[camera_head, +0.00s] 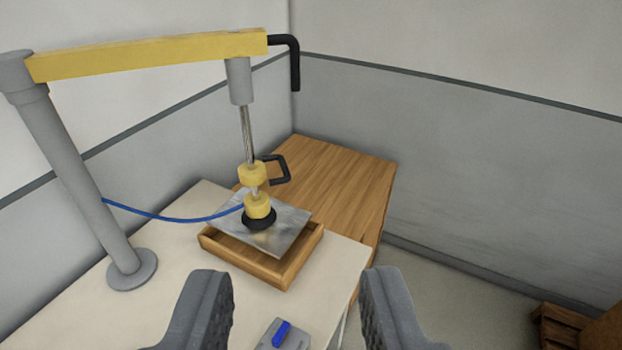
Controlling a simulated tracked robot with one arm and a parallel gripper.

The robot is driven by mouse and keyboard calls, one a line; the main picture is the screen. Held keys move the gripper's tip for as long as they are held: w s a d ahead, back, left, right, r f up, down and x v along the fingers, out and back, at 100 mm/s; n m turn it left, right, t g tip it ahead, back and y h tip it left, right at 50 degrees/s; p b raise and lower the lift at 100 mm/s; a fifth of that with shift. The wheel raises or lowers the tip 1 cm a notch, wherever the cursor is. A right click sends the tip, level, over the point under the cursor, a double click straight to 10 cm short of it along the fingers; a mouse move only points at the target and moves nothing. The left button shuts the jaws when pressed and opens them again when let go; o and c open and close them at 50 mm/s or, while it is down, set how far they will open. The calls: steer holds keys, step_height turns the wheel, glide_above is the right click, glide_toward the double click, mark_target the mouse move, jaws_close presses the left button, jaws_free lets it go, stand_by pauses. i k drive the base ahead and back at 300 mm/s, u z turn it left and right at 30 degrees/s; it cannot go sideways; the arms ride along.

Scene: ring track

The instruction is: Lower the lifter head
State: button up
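The lifter head (257,207) is yellow with a black suction cup at its bottom. It hangs on a grey rod from a yellow boom (150,55). A black handle (280,170) sticks out at its right side. The cup appears to rest on a grey metal plate (284,226), which lies tilted on a wooden tray (262,270); exact contact is hard to tell. A blue hose (170,217) runs from the head to the grey post (75,165). My gripper (295,300) is open and empty, in front of the tray, with its fingers wide apart.
The white table (190,285) carries the post and tray. A grey box with a blue lever (281,333) sits between my fingers near the bottom edge. A wooden cabinet (335,180) stands behind. A black bent handle (293,60) hangs from the boom's end. The floor at right is clear before a pallet (560,328).

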mark_target(259, 215)
steer(key=u, duration=0.75)
steer(key=k, duration=0.1)
steer(key=z, duration=1.65)
steer(key=i, duration=1.2)
steer(key=u, duration=0.25)
steer(key=i, duration=0.75)
steer(key=u, duration=0.65)
